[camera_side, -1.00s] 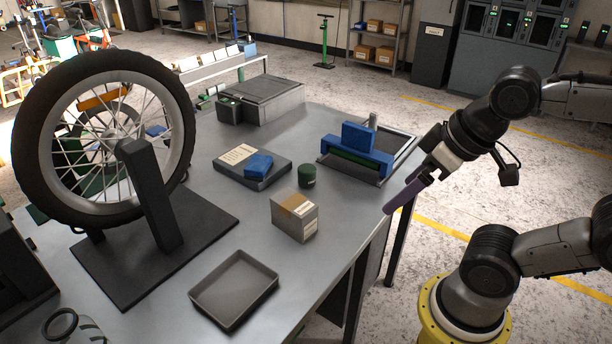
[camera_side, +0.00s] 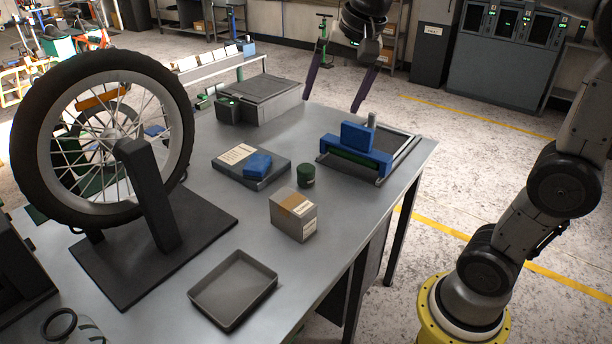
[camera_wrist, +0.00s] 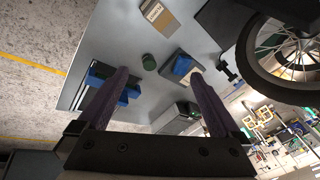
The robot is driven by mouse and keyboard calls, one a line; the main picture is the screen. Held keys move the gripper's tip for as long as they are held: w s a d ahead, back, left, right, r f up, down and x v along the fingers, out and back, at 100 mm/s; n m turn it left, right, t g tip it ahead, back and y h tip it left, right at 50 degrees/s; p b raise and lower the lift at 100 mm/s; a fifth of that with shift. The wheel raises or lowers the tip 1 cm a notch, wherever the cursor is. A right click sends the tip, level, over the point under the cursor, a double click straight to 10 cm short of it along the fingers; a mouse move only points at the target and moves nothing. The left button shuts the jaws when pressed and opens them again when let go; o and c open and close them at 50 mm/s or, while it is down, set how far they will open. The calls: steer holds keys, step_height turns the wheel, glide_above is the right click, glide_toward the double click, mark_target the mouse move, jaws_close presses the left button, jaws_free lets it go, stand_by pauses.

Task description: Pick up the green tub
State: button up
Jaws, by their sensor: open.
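The green tub (camera_side: 306,175) is a small dark green cylinder standing upright on the grey table, between the cardboard box and the blue fixture. In the wrist view the green tub (camera_wrist: 149,62) lies ahead of my fingers, near the middle of the picture. My gripper (camera_side: 331,104) is open and empty, with two long purple fingers spread wide. It hangs above the far side of the table, apart from the tub. In the wrist view the fingers of my gripper (camera_wrist: 158,80) reach forward on both sides, with nothing between them.
A cardboard box (camera_side: 294,215) stands just in front of the tub. A blue clamp-like fixture (camera_side: 356,148) is to its right, and a dark flat case (camera_side: 228,165) with a blue block (camera_side: 257,164) to its left. An empty tray (camera_side: 234,290) and a wheel stand (camera_side: 155,200) take the near left.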

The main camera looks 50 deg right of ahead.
steer(key=w+d+f+m+g, duration=0.25)
steer(key=w+d+f, duration=0.2)
steer(key=w, duration=0.55)
steer(key=m+g, duration=0.2)
steer(key=m, duration=0.1)
glide_above(306, 168)
steer(key=shift+n+t, duration=0.25)
step_height(306, 168, down, 20)
steer(key=shift+a+f, duration=0.1)
steer(key=shift+f, duration=3.1)
steer(key=c, duration=1.5)
steer(key=shift+r, duration=0.15)
